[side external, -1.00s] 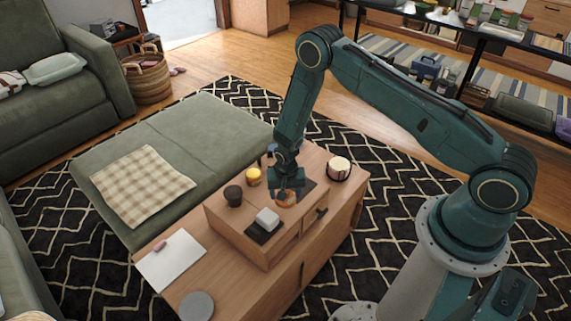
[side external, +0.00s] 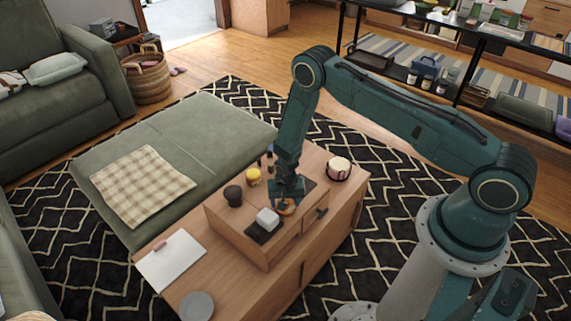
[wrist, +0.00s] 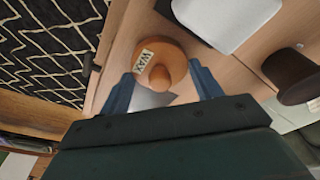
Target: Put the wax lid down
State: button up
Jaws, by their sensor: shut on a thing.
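The wax lid (side external: 287,208) is a round, orange-brown wooden disc with a knob. In the wrist view the lid (wrist: 172,58) carries a pale label reading "WAX". My gripper (side external: 286,194) is shut on the lid, with blue fingers (wrist: 163,90) on either side of it. The lid is low at the wooden box top (side external: 225,222), right of the pale block; I cannot tell whether it touches the top. A grey patch (wrist: 150,99) shows between my fingers in the wrist view.
A pale block (side external: 267,217) sits on a dark mat (side external: 259,236) beside the lid. A dark cup (side external: 233,195), a yellow jar (side external: 253,175) and small dark bottles stand behind. A drawer handle (side external: 321,213) sticks out in front.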

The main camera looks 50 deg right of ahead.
jog(key=shift+f, duration=0.15)
jog(key=o, duration=1)
jog(key=shift+c, duration=0.2)
jog(key=shift+r, duration=0.2)
notch_tip(320, 180, up, 12)
jog(key=s+a, duration=0.1)
jog(key=shift+s+a, duration=0.15)
jog(key=shift+f, duration=0.1)
